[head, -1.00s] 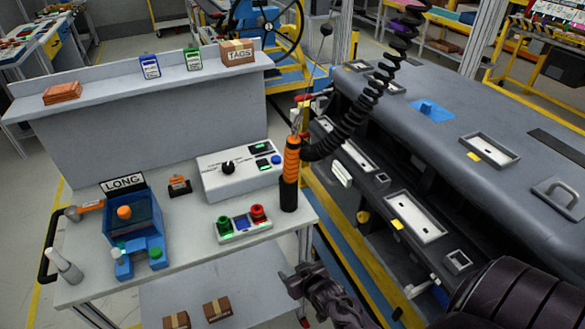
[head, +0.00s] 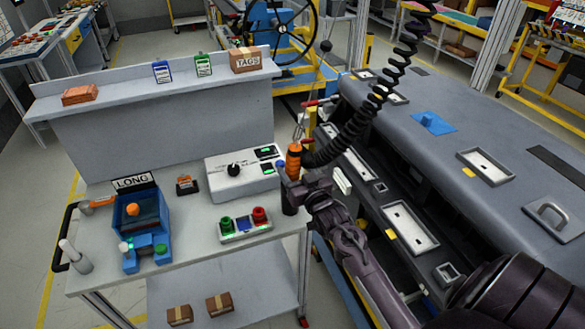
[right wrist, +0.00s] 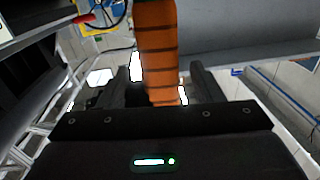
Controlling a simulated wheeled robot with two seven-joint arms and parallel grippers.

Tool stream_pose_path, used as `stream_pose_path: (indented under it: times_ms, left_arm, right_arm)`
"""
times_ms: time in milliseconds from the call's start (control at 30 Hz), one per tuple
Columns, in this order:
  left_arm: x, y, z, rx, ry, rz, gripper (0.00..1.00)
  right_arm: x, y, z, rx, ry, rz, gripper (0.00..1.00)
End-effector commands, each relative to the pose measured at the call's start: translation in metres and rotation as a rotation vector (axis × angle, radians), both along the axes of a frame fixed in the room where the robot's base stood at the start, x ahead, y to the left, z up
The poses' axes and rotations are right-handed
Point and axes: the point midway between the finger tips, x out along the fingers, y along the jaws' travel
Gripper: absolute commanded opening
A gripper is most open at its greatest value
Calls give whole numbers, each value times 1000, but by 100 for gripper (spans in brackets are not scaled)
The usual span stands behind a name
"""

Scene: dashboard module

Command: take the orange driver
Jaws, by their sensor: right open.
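The orange driver (head: 293,158) hangs upright from a black coiled cable at the right edge of the cart top. Its orange body is ribbed and its lower end is black. My right gripper (head: 291,188) is at the driver's middle and hides part of it in the head view. In the right wrist view the orange driver (right wrist: 158,50) stands between the two dark fingers of my open right gripper (right wrist: 160,85), with gaps visible beside it. My left gripper is not in view.
A grey control box (head: 232,180) and a panel with green and red buttons (head: 244,226) are close left of the driver. A blue LONG bin (head: 140,217) stands further left. The dark dashboard module (head: 450,110) lies to the right. The coiled cable (head: 375,100) rises above.

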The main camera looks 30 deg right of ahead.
Motion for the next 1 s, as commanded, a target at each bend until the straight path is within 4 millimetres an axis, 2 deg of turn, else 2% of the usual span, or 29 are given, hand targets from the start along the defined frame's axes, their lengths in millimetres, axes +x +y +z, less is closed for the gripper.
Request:
stream_pose_path:
  times_ms: [133,433,900,1000]
  left_arm:
    - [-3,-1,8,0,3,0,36]
    - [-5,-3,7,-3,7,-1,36]
    - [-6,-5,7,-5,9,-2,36]
    - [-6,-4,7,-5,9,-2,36]
  right_arm:
    - [17,-2,2,0,-1,0,60]
    - [21,-3,0,-1,0,0,60]
    - [21,-3,-1,0,1,0,0]
    - [21,-3,2,-2,-5,0,0]
